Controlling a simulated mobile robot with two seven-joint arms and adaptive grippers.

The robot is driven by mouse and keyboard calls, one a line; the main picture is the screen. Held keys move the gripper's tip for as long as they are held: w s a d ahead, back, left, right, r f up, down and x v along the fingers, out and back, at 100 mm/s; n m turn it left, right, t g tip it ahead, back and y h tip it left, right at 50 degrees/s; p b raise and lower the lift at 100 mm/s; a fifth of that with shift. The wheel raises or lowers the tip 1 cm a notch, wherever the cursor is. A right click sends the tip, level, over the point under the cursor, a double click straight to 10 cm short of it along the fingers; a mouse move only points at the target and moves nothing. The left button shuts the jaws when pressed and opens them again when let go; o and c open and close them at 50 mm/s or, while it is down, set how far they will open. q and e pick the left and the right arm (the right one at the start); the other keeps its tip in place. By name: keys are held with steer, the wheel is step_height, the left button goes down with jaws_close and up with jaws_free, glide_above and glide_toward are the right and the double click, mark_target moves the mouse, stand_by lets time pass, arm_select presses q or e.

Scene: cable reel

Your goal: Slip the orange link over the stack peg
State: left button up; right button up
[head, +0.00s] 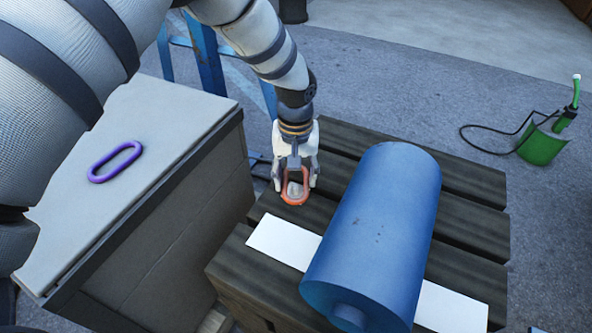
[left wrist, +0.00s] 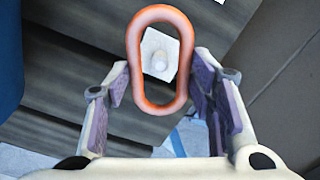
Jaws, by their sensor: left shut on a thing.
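The orange link (head: 296,199) is an oval ring held in my left gripper (head: 295,180), over the dark slatted pallet. In the left wrist view the link (left wrist: 135,45) stands out beyond the finger pads of my left gripper (left wrist: 160,88), which is shut on its near end. A small pale peg (left wrist: 160,61) on a whitish square base (left wrist: 150,42) shows through the link's opening. The pale base (head: 294,188) also shows through the link in the head view. I cannot tell how high the link is above the peg. My right gripper is not in view.
A large blue cylinder (head: 381,215) lies across a white strip (head: 284,242) on the pallet (head: 460,226), right of my left gripper. A purple link (head: 116,162) lies on a grey crate (head: 190,110) at left. A green can (head: 541,145) stands on the floor.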

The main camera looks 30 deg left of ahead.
arm_select(q)
steer(key=shift+f, duration=1)
steer(key=shift+f+b, duration=0.3)
steer(key=shift+f, duration=0.05)
steer(key=o, duration=1.6)
steer(key=shift+o, duration=0.2)
